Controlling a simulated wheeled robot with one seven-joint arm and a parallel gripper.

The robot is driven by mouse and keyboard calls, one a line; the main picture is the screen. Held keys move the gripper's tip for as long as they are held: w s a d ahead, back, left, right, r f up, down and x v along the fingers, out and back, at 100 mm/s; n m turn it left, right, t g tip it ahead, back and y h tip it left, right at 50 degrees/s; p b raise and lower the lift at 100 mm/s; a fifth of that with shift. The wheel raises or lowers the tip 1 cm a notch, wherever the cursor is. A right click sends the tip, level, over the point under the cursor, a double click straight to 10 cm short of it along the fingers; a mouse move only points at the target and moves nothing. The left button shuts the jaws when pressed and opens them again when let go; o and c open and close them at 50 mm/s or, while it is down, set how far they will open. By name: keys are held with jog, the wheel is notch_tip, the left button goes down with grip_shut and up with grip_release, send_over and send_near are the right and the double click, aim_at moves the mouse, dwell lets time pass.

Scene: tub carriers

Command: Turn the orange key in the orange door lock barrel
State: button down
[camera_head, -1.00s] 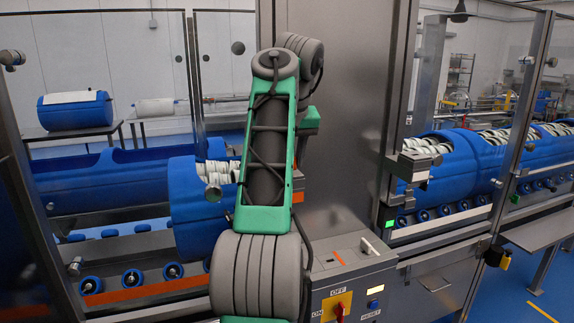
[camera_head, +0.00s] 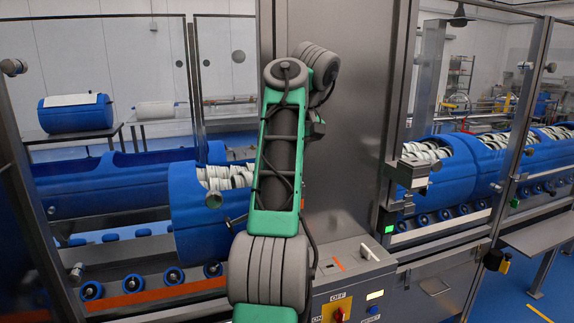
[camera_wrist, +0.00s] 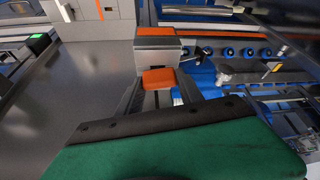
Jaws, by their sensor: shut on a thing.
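The orange key (camera_wrist: 158,78) shows in the wrist view between the two fingers of my gripper (camera_wrist: 157,90), which is shut on it. Just beyond the key is a grey lock housing (camera_wrist: 156,57) with an orange top (camera_wrist: 153,32), which looks like the orange door lock barrel. The key appears at the near face of the housing; how deep it sits and its turn angle I cannot tell. In the head view, my arm hides the gripper, key and lock.
A steel column (camera_head: 345,120) stands right behind my arm. A control box (camera_head: 352,285) with a switch is below right. A blue tub (camera_head: 200,228) holding white pieces is at left, above rollers (camera_head: 173,275). More blue tubs (camera_head: 447,180) stand behind glass at right.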

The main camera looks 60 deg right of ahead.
jog(key=shift+a+m+h, duration=0.1)
jog(key=shift+m+h, duration=0.2)
jog(key=shift+m, duration=0.6)
jog(key=c, duration=0.7)
grip_release()
